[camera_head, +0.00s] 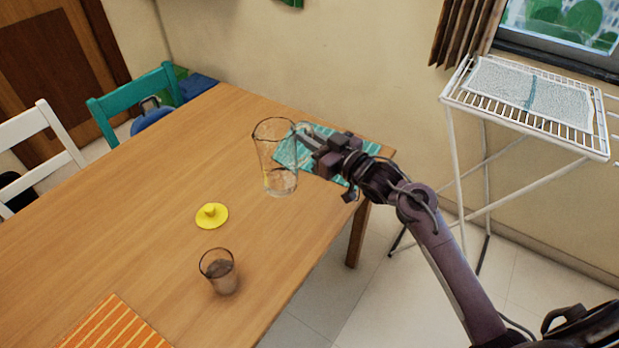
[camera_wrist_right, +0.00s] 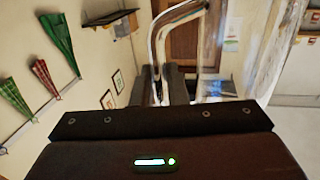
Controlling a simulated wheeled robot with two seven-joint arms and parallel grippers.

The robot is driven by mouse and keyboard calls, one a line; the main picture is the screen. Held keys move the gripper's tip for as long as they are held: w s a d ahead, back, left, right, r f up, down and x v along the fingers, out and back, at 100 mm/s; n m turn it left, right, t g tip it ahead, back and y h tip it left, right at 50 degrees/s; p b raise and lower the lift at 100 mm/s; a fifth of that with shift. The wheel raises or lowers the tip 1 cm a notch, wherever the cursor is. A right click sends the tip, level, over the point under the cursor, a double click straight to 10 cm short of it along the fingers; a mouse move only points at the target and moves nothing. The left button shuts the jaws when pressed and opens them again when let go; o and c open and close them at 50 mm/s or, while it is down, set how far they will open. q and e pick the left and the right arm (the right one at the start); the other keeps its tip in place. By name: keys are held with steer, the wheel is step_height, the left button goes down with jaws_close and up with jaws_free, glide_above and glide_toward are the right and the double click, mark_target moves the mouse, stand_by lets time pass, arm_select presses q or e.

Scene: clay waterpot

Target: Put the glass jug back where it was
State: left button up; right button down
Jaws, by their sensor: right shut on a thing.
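The clear glass jug (camera_head: 275,165) is upright near the far right end of the wooden table in the head view, with a little liquid at its bottom. My right gripper (camera_head: 310,135) is shut on the jug's handle, on the jug's right side. The handle also shows between the fingers in the right wrist view (camera_wrist_right: 165,40), with the jug's clear wall to its right. A teal striped mat (camera_head: 335,165) lies behind and right of the jug, partly hidden by my gripper. I cannot tell whether the jug touches the table. My left gripper is not in view.
A glass with dark liquid (camera_head: 222,277) and a yellow lid-like disc (camera_head: 211,216) stand on the table (camera_head: 130,220). An orange striped mat (camera_head: 115,325) lies at the near edge. Chairs stand at the left, and a white drying rack (camera_head: 530,125) at the right.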

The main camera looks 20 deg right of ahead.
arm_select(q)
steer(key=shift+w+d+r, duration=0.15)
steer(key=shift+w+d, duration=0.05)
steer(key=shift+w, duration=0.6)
arm_select(e)
step_height(320, 180, down, 12)
steer(key=shift+r, duration=0.2)
steer(key=shift+w, duration=0.1)
steer(key=shift+f, duration=0.15)
steer(key=c, duration=1.4)
jaws_free()
steer(key=shift+c, duration=0.2)
